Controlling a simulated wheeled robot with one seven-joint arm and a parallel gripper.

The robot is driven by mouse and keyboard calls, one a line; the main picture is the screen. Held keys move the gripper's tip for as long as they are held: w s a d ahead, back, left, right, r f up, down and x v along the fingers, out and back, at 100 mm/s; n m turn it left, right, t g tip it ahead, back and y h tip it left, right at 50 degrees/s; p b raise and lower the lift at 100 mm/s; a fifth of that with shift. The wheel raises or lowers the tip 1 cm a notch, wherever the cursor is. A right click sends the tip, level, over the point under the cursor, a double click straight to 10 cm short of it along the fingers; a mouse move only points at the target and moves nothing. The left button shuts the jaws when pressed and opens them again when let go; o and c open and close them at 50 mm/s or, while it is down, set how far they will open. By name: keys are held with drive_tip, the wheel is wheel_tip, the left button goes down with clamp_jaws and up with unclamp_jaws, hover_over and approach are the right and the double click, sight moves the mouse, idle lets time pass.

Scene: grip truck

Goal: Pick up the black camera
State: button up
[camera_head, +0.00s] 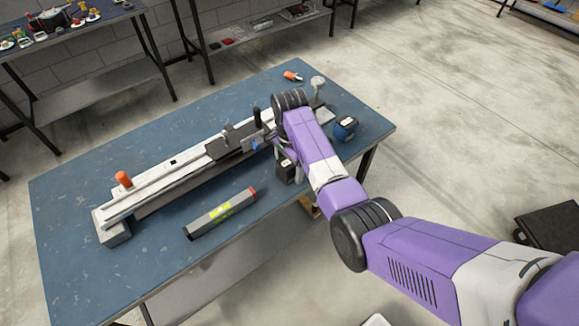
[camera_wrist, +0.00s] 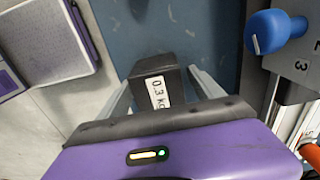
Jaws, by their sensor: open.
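A black block (camera_wrist: 147,67) with a white "0.3 kg" label is between the two fingers of my gripper (camera_wrist: 161,87) in the wrist view. The grey fingers stand apart on either side of it; I cannot tell whether they touch it. In the head view the black block (camera_head: 286,172) shows near the table's front edge, just below my wrist, which hides most of my gripper (camera_head: 277,153). I see no lens on the block and cannot tell whether it is the camera.
On the blue table (camera_head: 75,190) are a long metal rail fixture (camera_head: 175,170) behind the block, a grey bar (camera_head: 220,213) to its left and a blue-black object (camera_head: 345,128) to its right. A blue knob (camera_wrist: 270,30) is close to my gripper's right side.

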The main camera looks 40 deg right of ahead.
clamp_jaws()
drive_tip(key=shift+r, duration=0.15)
